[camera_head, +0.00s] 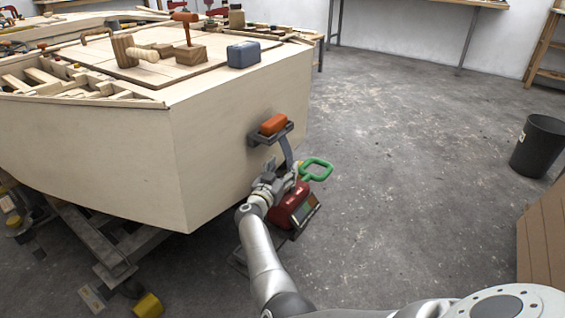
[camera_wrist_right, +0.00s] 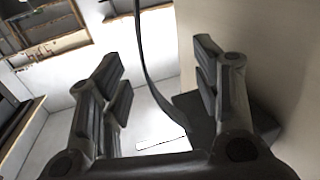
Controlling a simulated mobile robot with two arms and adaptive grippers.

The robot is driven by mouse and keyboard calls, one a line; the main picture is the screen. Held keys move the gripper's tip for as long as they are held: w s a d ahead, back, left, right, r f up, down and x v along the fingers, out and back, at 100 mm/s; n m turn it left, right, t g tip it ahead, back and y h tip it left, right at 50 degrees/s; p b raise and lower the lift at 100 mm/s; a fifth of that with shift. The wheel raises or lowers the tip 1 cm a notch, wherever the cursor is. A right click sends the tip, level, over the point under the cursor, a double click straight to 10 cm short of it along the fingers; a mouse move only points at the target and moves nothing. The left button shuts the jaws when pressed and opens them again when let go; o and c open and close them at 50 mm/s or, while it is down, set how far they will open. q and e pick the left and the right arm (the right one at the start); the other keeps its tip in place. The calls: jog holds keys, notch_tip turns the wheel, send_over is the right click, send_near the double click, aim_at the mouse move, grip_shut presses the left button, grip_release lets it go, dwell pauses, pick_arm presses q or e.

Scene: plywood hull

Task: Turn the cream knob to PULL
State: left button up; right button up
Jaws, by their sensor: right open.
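I cannot surely pick out the cream knob. A cream turned piece (camera_head: 144,54) sticks out of a wooden block on the hull's deck, but no PULL mark is readable. My right gripper (camera_head: 273,178) is far from that piece, low by the hull's end face, just below a dark bracket. In the right wrist view, my right gripper (camera_wrist_right: 163,85) is open with its two fingers wide apart. A dark curved strip (camera_wrist_right: 146,75) shows between the fingers, and I cannot tell its depth. My left gripper is in no view.
The bracket (camera_head: 256,140) on the plywood hull (camera_head: 235,105) holds an orange object (camera_head: 273,124). A red object (camera_head: 289,207) and a green handle (camera_head: 316,163) are close beside my right gripper. A blue-grey box (camera_head: 243,54) stands on deck. The floor right is mostly clear.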

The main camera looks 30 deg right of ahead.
jog(key=shift+r, duration=1.4)
